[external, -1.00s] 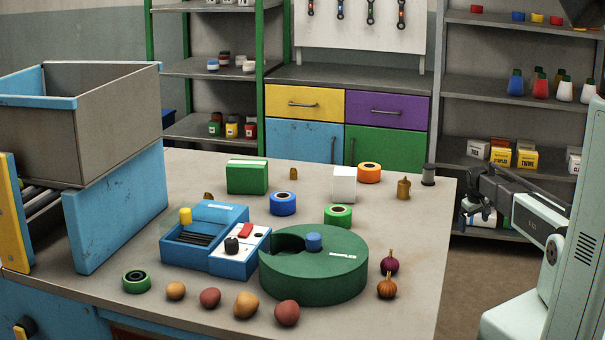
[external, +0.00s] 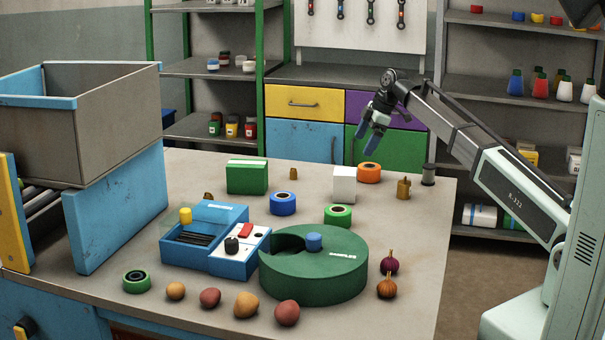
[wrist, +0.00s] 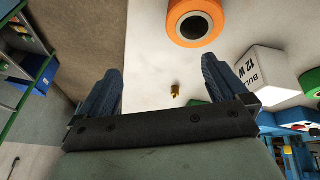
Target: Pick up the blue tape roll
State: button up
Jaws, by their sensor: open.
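The blue tape roll (external: 283,204) lies flat on the table in the external view, between the green box and the large green ring. My gripper (external: 371,147) is in the air above the back right of the table, up and to the right of the blue roll and apart from it. In the wrist view my gripper (wrist: 163,92) shows two blue fingers spread apart with nothing between them. I cannot pick out the blue roll for certain in the wrist view.
An orange tape roll (external: 369,173) and a white box (external: 344,185) stand below my gripper. A green tape roll (external: 338,216), a green box (external: 247,177) and a large green ring (external: 314,275) surround the blue roll. A blue tray (external: 190,245) sits to the left.

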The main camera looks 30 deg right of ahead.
jog(key=s+a+r+n+g+h, duration=0.1)
jog(key=s+a+r, duration=0.1)
jog(key=a, duration=0.7)
jog(key=s+a+r+n+g, duration=0.1)
jog(key=s+a, duration=0.1)
jog(key=a, duration=0.7)
jog(key=r+n+g+h, duration=0.1)
jog(key=r+n+h, duration=0.1)
send_over(283, 196)
notch_tip(283, 196, down, 13)
jog(key=shift+w+f, duration=0.1)
jog(key=shift+f, duration=0.05)
jog(key=shift+c, duration=0.5)
jog(key=c, duration=1)
jog(key=shift+o, duration=0.2)
